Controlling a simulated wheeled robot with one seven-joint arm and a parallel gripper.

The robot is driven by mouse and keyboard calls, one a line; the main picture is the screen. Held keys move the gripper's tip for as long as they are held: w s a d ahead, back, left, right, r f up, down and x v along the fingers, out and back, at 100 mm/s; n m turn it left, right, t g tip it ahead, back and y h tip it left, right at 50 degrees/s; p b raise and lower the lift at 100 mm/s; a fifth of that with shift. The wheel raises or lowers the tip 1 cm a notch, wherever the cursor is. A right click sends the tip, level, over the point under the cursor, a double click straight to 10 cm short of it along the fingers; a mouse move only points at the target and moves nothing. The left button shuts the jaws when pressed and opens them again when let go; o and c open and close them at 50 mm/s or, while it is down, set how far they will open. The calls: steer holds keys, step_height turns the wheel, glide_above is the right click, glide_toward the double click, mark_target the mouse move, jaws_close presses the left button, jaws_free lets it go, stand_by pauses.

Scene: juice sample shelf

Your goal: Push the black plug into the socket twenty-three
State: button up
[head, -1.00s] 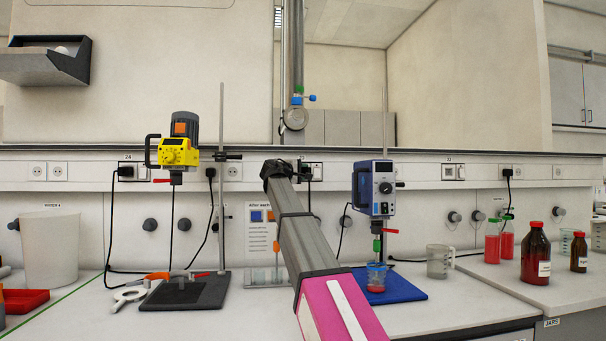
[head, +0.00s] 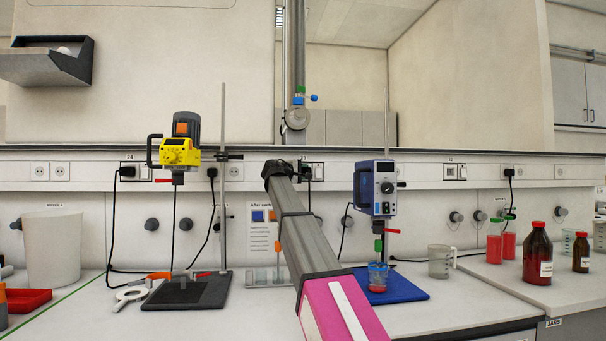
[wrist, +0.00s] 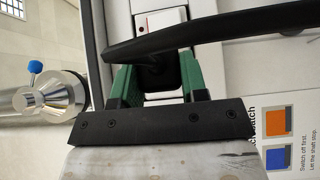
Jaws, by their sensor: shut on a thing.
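In the wrist view the green fingers of my gripper (wrist: 156,82) are closed on the black plug (wrist: 158,74), one on each side. The plug's black cable crosses in front of it and runs off to the right. The plug is up against the face of the white socket plate (wrist: 172,18); I cannot tell how deep its pins sit. In the head view socket twenty-three (head: 318,168) is partly covered by my arm. My gripper and the plug are mostly hidden there, with the black cable hanging beside my arm.
A blue stirrer (head: 378,188) on its stand is close right of my arm. A yellow stirrer (head: 178,153) stands left. A printed notice (head: 261,232) hangs below the socket rail. A metal pipe (head: 294,50) rises above it. The brown bottle (head: 537,254) is far right.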

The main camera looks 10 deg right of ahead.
steer(key=shift+w, duration=1.95)
stand_by(1.1)
steer(key=o, duration=1.2)
steer(key=shift+c, duration=0.2)
steer(key=v, duration=1)
steer(key=shift+s+a, duration=0.25)
steer(key=shift+s, duration=0.05)
